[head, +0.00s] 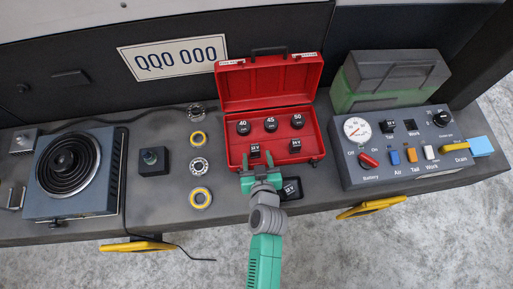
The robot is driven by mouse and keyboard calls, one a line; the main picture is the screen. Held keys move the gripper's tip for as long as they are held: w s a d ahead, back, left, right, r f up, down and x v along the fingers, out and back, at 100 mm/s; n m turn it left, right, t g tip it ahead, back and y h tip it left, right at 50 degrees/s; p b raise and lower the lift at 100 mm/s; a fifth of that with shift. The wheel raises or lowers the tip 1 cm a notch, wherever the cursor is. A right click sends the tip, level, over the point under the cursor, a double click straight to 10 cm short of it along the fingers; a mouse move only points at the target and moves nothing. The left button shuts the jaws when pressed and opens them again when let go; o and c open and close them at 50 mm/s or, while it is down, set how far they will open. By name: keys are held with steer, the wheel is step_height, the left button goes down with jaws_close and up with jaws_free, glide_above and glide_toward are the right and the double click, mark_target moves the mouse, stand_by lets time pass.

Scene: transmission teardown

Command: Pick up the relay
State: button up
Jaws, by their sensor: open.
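My gripper (257,161) is open, with its green fingers at the front left of the open red toolbox (271,77). A small black relay-like block with a white label (254,150) sits in the box just beyond the fingertips, partly hidden by them. I cannot tell whether they touch it. A similar labelled block (295,146) sits to its right in the box. A larger black block with pale markings (291,188) lies on the bench in front of the box, right of my gripper. Another small black block (387,126) is plugged into the grey control panel (364,178).
Several round black pieces marked 40, 45 and 50 (270,124) stand in the box's back row.

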mark_target(256, 152)
steer(key=b+x, duration=0.1)
steer(key=x, duration=0.4)
steer(key=shift+r, duration=0.1)
steer(key=c, duration=1)
step_height(256, 152, up, 10)
steer(key=p, duration=0.4)
steer(key=shift+c, duration=0.2)
steer(key=s+r+m+h+p, duration=0.1)
steer(key=s+r+h, duration=0.1)
steer(key=s+r, duration=0.7)
step_height(256, 152, up, 27)
steer(key=s+p, duration=0.1)
steer(key=p, duration=3.6)
steer(key=shift+r, duration=0.2)
